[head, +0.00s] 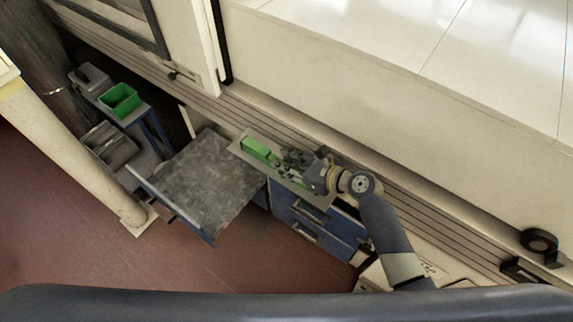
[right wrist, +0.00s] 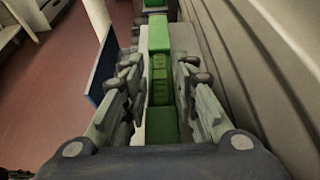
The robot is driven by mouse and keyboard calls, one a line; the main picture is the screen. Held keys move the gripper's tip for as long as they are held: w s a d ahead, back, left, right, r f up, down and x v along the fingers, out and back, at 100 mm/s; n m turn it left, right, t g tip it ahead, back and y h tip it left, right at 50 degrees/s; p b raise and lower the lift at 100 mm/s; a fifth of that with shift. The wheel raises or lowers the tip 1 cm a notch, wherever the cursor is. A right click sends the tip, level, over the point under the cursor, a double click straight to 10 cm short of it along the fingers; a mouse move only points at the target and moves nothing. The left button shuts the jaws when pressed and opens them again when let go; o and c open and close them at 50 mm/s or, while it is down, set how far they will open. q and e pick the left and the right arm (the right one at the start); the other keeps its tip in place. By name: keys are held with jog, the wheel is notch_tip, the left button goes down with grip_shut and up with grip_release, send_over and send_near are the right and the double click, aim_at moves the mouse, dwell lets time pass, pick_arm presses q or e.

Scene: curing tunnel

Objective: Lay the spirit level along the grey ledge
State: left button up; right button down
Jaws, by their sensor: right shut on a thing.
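The spirit level is a long green bar (head: 255,148) in the head view. My right gripper (head: 294,162) is shut on it and covers its middle. In the right wrist view the level (right wrist: 159,75) runs lengthwise away between the two fingers. The light grey ledge (head: 316,198) is a narrow strip on top of blue drawers, and the level lies roughly along it. The ledge also shows beside the level in the right wrist view (right wrist: 185,42). I cannot tell whether the level touches it. My left gripper is not in view.
A mottled grey tabletop (head: 200,180) stands left of the drawers. A green bin (head: 119,100) sits on a shelf at far left. A ribbed wall strip (head: 420,215) runs close behind the ledge. A black tape roll (head: 540,245) lies at far right.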

jog(key=shift+r, duration=0.1)
jog(key=c, duration=1.3)
grip_release()
jog(key=v, duration=1.2)
jog(key=shift+s, duration=0.1)
